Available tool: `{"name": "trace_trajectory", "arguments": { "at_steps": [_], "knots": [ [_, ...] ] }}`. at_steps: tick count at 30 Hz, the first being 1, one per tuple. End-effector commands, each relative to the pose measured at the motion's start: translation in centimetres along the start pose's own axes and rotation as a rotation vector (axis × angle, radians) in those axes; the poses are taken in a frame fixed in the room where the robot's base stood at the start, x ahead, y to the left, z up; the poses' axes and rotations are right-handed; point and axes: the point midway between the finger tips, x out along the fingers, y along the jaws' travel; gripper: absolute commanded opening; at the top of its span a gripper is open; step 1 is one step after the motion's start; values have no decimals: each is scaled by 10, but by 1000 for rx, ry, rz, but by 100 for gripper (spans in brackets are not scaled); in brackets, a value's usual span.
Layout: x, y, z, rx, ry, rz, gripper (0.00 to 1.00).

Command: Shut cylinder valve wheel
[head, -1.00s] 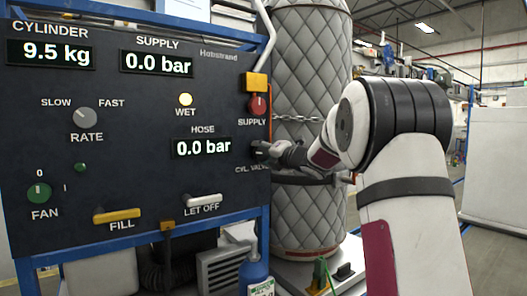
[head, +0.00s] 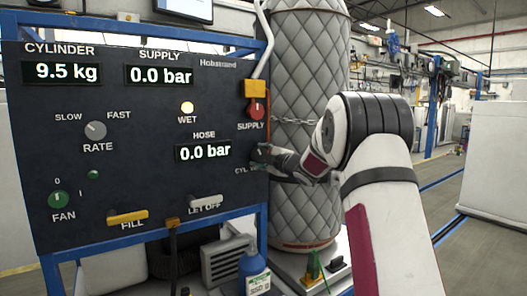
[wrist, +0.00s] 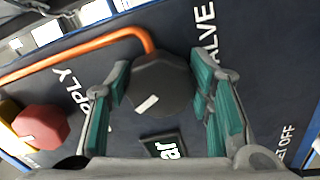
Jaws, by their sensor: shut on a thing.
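The cylinder valve wheel is a dark grey, many-sided knob with a white mark (wrist: 158,84) in the wrist view. It sits on the panel below the red supply knob, by the "CYL. VALVE" label. My gripper (wrist: 160,92) has its teal-padded fingers on both sides of the wheel and is shut on it. In the head view my gripper (head: 262,155) is at the panel's right edge and hides most of the wheel. The white mark lies at a slant in the wrist view.
The red supply knob (head: 256,110) is just above, also in the wrist view (wrist: 42,127). An orange pipe (wrist: 100,42) runs to the wheel. The quilted cylinder (head: 308,100) with a chain stands right behind. Displays read 9.5 kg, supply 0.0 bar and hose 0.0 bar. The wet lamp glows.

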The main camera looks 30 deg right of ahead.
Motion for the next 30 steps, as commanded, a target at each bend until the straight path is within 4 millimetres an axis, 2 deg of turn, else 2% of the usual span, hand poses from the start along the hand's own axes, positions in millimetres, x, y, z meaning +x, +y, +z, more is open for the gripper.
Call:
{"name": "trace_trajectory", "arguments": {
  "at_steps": [6,15,30],
  "knots": [
    [-2,0,0,195,-2,-2,20],
    [-1,-3,0,391,-2,-2,20],
    [0,-4,0,498,-2,-1,20]
  ]
}}
